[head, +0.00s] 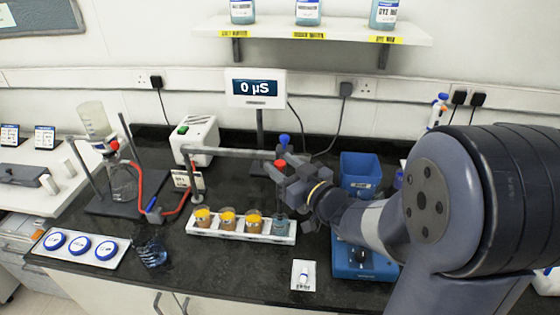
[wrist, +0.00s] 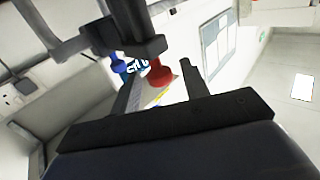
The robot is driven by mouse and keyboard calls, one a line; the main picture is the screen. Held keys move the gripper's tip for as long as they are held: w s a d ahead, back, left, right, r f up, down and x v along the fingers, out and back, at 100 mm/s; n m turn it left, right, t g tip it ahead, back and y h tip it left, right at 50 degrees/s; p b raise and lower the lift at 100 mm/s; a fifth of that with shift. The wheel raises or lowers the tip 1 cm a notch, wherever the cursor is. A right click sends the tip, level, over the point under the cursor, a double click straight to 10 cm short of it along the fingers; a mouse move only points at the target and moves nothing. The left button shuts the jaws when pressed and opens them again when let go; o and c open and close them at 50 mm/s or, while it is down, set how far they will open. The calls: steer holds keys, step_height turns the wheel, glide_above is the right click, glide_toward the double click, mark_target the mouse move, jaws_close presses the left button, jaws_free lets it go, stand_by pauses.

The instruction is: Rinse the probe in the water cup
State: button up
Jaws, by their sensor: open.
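A slim upright rod, which looks like the probe (head: 192,178), hangs from the left end of a grey horizontal bar (head: 232,152). Its lower end is by the left end of a white tray (head: 240,236). The cup with bluish liquid (head: 281,227) at the tray's right end looks like the water cup. My gripper (head: 287,179) is open above that end of the tray. A red knob (head: 281,164) shows close to its fingers, and in the wrist view the red knob (wrist: 160,76) appears near the jaws. I cannot tell whether they touch it.
Several orange-filled cups (head: 228,218) stand in the tray. A meter (head: 256,88) reading 0 µS stands behind. A dark blue patterned glass (head: 151,252) is left of the tray. A blue bin (head: 361,171) stands to the right. A flask stand with red tubing (head: 136,180) is at left.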

steer(key=shift+w+a, duration=0.35)
steer(key=shift+w, duration=0.1)
steer(key=shift+c, duration=0.5)
jaws_close()
steer(key=shift+r, duration=0.1)
